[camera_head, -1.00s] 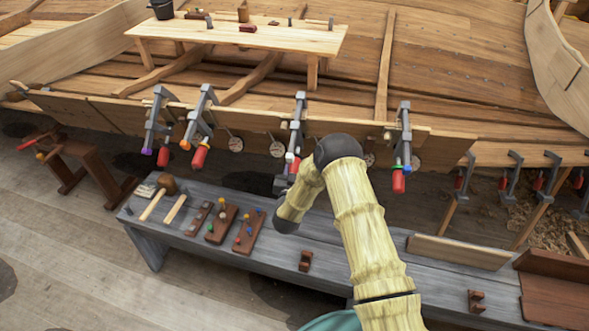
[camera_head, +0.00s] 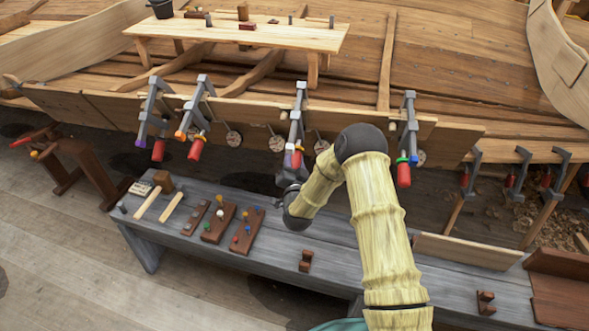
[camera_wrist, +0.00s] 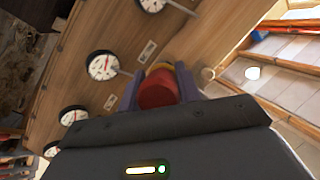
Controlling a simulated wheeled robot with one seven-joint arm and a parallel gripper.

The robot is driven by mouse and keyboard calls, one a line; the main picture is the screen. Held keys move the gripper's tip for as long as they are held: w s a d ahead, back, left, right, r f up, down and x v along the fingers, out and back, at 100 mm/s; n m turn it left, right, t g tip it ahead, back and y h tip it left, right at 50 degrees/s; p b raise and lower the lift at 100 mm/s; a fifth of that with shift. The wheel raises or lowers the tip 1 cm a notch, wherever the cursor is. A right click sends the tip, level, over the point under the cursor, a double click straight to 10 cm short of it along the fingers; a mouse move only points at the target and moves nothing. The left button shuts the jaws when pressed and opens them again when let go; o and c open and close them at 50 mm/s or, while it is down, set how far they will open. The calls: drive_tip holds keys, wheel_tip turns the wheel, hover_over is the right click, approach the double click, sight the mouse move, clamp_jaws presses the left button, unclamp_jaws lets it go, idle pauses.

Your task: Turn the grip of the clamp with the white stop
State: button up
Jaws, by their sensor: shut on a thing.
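My gripper (camera_head: 293,169) is at the third clamp from the left (camera_head: 299,105), which hangs upright on the hull's plank edge. In the wrist view my gripper (camera_wrist: 158,92) is shut on the red grip (camera_wrist: 157,90), with a finger on either side of it. The grip also shows, partly covered by the fingers, in the head view (camera_head: 297,160).
Two clamps with purple (camera_head: 141,143) and orange (camera_head: 180,135) stops hang to the left. Another clamp (camera_head: 409,125) with green and blue parts hangs to the right. Round dials (camera_wrist: 102,66) line the plank. A grey bench (camera_head: 340,262) with tools stands below.

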drive_tip(key=shift+f+m+y+b, duration=0.1)
drive_tip(key=shift+m+y+b, duration=0.4)
drive_tip(key=shift+m+b, duration=0.8)
drive_tip(key=shift+n+b, duration=0.3)
drive_tip(key=o, duration=1)
drive_tip(key=shift+s, duration=0.15)
drive_tip(key=s+d+f+b, duration=0.2)
drive_tip(key=s+b, duration=0.7)
drive_tip(key=s, duration=0.8)
drive_tip(key=shift+b, duration=0.35)
